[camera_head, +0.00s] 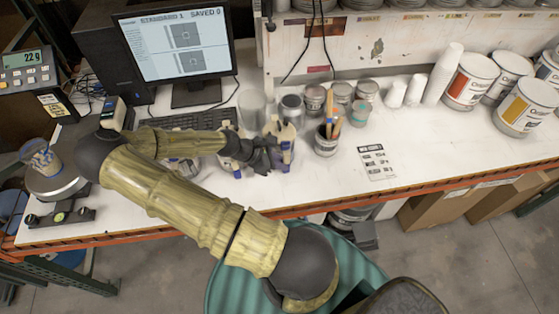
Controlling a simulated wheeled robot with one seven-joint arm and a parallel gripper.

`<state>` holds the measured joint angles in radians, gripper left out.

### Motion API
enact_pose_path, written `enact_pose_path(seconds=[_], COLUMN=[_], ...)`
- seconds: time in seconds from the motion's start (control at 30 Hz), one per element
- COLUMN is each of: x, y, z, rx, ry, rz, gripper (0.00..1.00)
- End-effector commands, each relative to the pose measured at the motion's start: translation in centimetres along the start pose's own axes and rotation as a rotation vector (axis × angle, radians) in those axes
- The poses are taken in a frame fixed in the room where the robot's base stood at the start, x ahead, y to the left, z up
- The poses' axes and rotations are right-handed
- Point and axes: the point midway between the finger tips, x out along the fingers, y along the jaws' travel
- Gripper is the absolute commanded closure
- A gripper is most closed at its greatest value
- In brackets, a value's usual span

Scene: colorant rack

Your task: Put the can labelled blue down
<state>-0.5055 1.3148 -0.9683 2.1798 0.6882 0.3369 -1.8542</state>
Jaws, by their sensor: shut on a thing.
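My arm reaches across the white bench from the lower right. My gripper (277,151) is at the middle of the bench, right of the keyboard, and is shut on a small can (283,131), which I take to be the blue one. The can looks pale with a bluish-purple part low down. It is roughly upright and partly hidden by the fingers. Its label is too small to read. I cannot tell whether its base touches the bench (330,182).
Several small cans (342,93) stand behind and right of my gripper. A pot of stirring sticks (326,140) is close on the right, with a printed card (376,162) beyond it. A scale with a cup (42,160) is at left. Bare bench lies in front.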

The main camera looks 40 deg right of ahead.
Motion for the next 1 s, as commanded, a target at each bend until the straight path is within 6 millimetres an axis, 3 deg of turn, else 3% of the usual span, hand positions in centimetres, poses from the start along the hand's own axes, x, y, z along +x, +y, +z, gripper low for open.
enact_pose_path(seconds=[0.37, 0.4, 0.5, 0.83, 1.0], x=[0.2, 0.2, 0.2, -0.1, -1.7], y=[0.1, 0.0, 0.0, 0.0, 0.1], z=[-0.1, -0.2, -0.2, 0.0, -0.2], rx=[0.004, 0.001, 0.001, -0.001, -0.002], ry=[0.000, 0.001, 0.001, 0.000, 0.003], rz=[0.002, 0.000, 0.000, 0.002, 0.006], gripper=[1.00, 0.76, 0.62, 0.62, 0.62])
